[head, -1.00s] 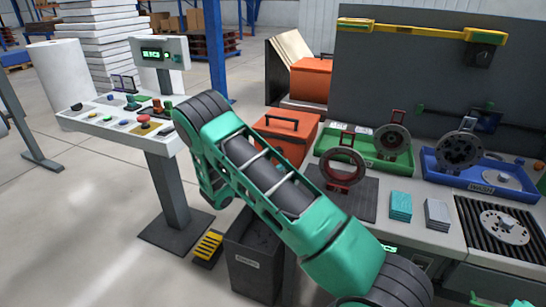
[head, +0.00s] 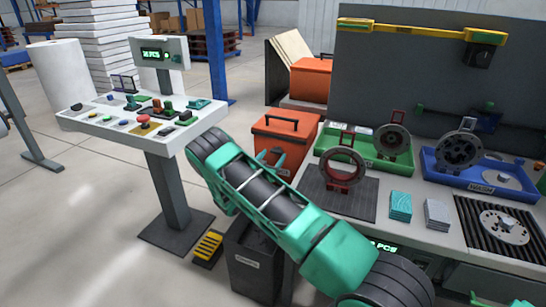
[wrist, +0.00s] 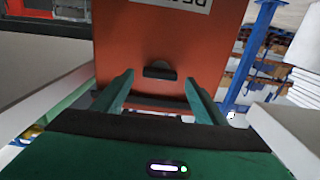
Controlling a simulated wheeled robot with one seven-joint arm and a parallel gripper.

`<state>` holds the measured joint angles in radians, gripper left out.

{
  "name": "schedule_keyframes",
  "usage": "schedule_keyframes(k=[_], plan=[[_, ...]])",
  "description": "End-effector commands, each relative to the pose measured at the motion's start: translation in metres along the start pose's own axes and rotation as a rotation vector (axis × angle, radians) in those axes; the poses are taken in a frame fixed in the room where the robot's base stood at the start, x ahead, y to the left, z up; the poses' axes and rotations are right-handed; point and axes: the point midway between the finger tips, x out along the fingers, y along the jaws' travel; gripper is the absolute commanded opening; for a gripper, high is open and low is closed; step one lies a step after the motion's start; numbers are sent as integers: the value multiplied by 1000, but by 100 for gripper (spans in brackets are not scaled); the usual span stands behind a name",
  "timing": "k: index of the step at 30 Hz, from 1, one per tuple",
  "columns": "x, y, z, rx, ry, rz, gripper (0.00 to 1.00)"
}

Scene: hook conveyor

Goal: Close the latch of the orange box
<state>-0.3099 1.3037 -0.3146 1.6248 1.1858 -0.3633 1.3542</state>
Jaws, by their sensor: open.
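An orange box (head: 290,128) with a black top handle stands at the left end of the workbench in the head view, its lower part hidden by my arm. In the wrist view an orange box face (wrist: 205,45) fills the middle, with a white label at its top edge. A small dark rounded latch-like part (wrist: 160,70) sits on that face. My gripper (wrist: 158,76) is open, its two green fingers on either side of that dark part. I cannot tell whether they touch the box. Nothing shows between the fingers except the box face and the dark part.
A second orange box (head: 311,80) stands behind. A control console (head: 140,115) is at left. Green (head: 400,165) and blue (head: 425,175) trays hold ring-shaped parts on the bench, right of the box. A dark bin (head: 250,255) stands below my arm.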

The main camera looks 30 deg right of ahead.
Motion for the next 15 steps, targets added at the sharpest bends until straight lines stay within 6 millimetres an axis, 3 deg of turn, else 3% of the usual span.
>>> schedule_keyframes(k=[6, 15], plan=[[22, 0, 0, -1, 0, 1, 66], [26, 0, 0, -2, 0, 0, 66]])
